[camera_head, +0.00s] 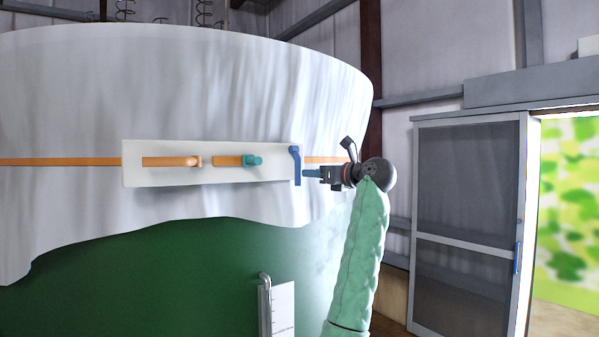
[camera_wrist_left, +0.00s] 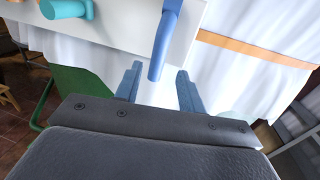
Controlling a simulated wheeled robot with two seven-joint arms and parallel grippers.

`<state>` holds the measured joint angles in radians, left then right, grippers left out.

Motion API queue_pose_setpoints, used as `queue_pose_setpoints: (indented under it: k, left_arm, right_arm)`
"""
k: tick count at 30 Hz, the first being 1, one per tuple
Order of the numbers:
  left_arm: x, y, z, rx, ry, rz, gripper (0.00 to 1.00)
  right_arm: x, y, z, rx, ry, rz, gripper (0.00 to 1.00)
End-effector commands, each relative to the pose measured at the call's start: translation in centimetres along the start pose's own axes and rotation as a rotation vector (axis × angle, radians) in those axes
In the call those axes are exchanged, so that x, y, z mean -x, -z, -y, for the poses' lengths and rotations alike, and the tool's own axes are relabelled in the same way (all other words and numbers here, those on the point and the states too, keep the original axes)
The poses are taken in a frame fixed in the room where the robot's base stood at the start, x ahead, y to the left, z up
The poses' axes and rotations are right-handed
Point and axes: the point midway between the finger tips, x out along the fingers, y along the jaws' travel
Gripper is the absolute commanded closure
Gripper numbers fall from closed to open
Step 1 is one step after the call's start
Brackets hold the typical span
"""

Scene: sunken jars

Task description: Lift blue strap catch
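The blue strap catch (camera_head: 296,165) is a bent lever at the right end of a white plate (camera_head: 222,173) on the covered tank. In the left wrist view the blue catch (camera_wrist_left: 167,35) hangs down from the top, its lower end showing between my fingertips. My left gripper (camera_head: 308,173) is just right of the catch in the head view. In the wrist view the left gripper (camera_wrist_left: 158,82) has its two blue fingers apart, and I see no contact with the catch. My right gripper is not in view.
An orange strap (camera_head: 60,162) runs round the white cover (camera_head: 200,90). A teal peg (camera_head: 253,161) and an orange peg (camera_head: 190,162) sit on the plate left of the catch. The green tank (camera_head: 150,280) is below. A screened door (camera_head: 468,220) stands at right.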

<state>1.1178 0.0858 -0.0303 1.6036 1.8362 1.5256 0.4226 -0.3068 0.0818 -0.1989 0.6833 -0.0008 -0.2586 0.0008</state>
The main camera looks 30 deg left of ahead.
Motion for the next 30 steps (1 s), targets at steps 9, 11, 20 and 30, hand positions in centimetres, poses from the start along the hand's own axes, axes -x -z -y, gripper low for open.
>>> queue_pose_setpoints:
  k: [9,11,20,30]
  left_arm:
    - [-4.0,-0.6,-0.1,-0.004,-0.003,0.003,0.60]
    - [-4.7,-0.6,-0.1,-0.003,-0.003,0.004,0.60]
    - [-6.8,-0.2,0.0,-0.002,-0.001,0.003,0.60]
    - [-7.0,-0.1,0.0,-0.001,0.000,0.003,0.64]
  right_arm:
    - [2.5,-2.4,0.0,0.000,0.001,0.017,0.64]
    - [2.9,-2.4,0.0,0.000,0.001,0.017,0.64]
    - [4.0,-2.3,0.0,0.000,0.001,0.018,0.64]
    - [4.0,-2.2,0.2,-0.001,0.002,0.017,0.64]
